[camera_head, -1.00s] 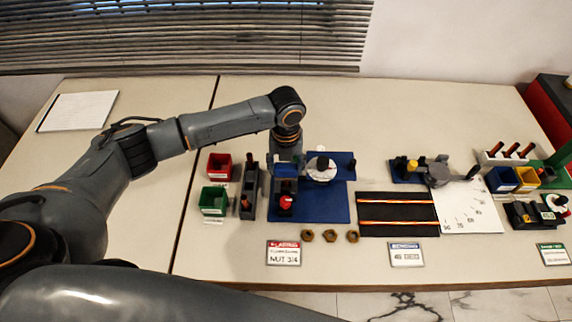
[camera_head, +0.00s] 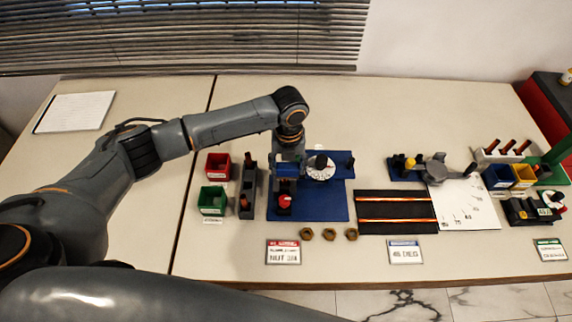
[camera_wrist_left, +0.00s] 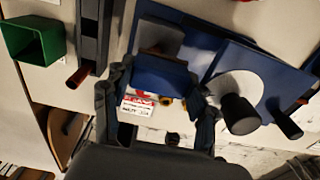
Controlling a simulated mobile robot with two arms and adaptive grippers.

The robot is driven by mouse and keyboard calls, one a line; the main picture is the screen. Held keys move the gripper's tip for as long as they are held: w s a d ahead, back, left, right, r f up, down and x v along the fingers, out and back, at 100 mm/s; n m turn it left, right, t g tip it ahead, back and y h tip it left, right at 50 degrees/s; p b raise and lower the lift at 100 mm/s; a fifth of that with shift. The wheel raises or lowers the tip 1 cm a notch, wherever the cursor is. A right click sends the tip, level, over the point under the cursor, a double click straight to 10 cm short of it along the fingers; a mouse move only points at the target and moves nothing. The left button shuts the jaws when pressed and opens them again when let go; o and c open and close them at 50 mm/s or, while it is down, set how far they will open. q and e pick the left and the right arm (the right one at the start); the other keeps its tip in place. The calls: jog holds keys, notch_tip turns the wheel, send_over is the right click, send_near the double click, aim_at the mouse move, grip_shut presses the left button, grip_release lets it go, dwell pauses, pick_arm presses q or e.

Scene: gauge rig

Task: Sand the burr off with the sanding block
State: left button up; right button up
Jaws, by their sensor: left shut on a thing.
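My left gripper (camera_head: 288,178) points down over the left part of the blue base plate (camera_head: 322,210). In the left wrist view its fingers (camera_wrist_left: 158,105) are closed on the sides of a blue block (camera_wrist_left: 160,78), which looks like the sanding block. A red round part (camera_head: 285,200) shows just in front of the gripper in the head view. A white dial disc (camera_head: 321,172) with a dark knob stands to the right; the knob (camera_wrist_left: 240,114) also shows in the wrist view. I cannot make out the burr, nor whether the block touches anything. My right gripper is not in view.
Red (camera_head: 218,164) and green (camera_head: 212,199) bins and a dark rack (camera_head: 248,195) stand left of the plate. Several nuts (camera_head: 329,234) and a label card (camera_head: 283,252) lie in front.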

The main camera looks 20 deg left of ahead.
pick_arm(q)
jog(key=shift+d, duration=0.25)
jog(key=shift+s+a+p, duration=0.15)
jog(key=shift+a+p, duration=0.45)
jog(key=shift+p, duration=0.05)
jog(key=shift+s+a, duration=0.15)
jog(key=shift+a, duration=0.65)
jog(key=shift+d, duration=0.2)
jog(key=shift+w+d+f, duration=0.1)
jog(key=shift+w+d, duration=0.1)
jog(key=shift+d, duration=1.05)
jog(key=shift+p, duration=0.35)
